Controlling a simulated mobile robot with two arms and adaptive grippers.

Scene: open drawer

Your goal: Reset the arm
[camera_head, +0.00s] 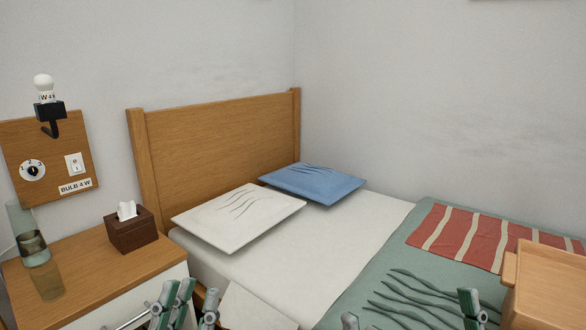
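The left gripper (190,305), grey and green, shows at the bottom edge in front of the nightstand (85,258). Its lower part is cut off, and I cannot tell whether its fingers are apart or together. Nothing is clearly seen held in it. A thin silver bar (130,321) shows just left of it, close to the nightstand's white front (125,300). The right gripper (470,308) shows only in small grey and green parts at the bottom right, in front of the bed. Its opening and most of its arm are out of the frame.
A brown tissue box (131,232) and a glass vessel (34,248) stand on the nightstand. A bulb board (50,150) is on the wall. The bed (330,240) carries white and blue pillows. A wooden piece (545,285) stands at the right edge.

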